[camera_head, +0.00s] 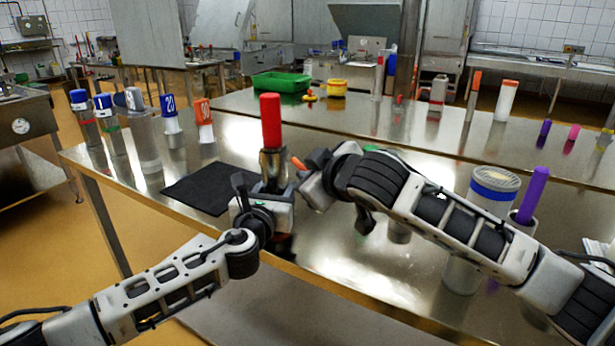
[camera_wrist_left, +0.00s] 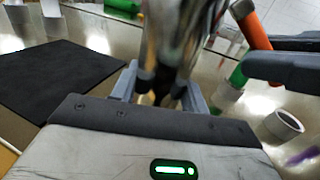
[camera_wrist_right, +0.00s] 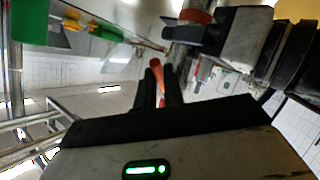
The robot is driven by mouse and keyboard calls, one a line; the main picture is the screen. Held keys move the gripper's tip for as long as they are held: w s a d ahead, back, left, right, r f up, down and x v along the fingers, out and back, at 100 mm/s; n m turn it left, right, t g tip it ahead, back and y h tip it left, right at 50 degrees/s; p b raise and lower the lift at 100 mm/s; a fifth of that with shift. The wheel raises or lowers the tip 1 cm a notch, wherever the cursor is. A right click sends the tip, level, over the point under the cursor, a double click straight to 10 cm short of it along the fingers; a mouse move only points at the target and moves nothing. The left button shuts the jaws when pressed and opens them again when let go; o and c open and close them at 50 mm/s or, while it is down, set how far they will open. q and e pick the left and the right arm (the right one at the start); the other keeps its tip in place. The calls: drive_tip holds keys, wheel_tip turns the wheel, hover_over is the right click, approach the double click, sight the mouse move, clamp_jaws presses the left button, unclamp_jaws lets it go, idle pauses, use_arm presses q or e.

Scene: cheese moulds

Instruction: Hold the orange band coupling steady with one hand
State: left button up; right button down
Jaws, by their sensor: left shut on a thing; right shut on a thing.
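A shiny metal coupling (camera_head: 273,164) stands upright near the table's front edge, with a tall red cylinder (camera_head: 271,120) on top. My left gripper (camera_head: 268,192) is shut on the coupling's lower part; the metal body (camera_wrist_left: 180,40) shows blurred between its fingers in the left wrist view. An orange band (camera_wrist_right: 195,16) shows on it beside the left gripper in the right wrist view. My right gripper (camera_head: 303,170) is shut on a slim orange handle (camera_head: 298,162) at the coupling's right side. The handle (camera_wrist_right: 156,70) shows between its fingers. Whether it joins the coupling is hidden.
A black mat (camera_head: 212,188) lies left of the coupling. Several labelled pieces stand at the left, including an orange-topped one (camera_head: 204,118). A blue-rimmed container (camera_head: 493,190) and a purple stick (camera_head: 532,192) stand at the right, close to my right arm.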

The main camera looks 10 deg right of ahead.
use_arm(q)
drive_tip(key=shift+f, duration=0.1)
use_arm(e)
drive_tip(key=r+g+h, duration=0.1)
drive_tip(key=r+n+g+h, duration=0.1)
drive_tip(key=g+h, duration=0.1)
drive_tip(key=shift+d+r+n, duration=0.15)
drive_tip(key=shift+d+n, duration=0.05)
drive_tip(key=shift+n, duration=0.1)
drive_tip(key=shift+g, duration=0.3)
drive_tip(key=c, duration=1.5)
unclamp_jaws()
drive_tip(key=shift+s, duration=0.1)
drive_tip(key=v, duration=1.2)
drive_tip(key=shift+a, duration=0.15)
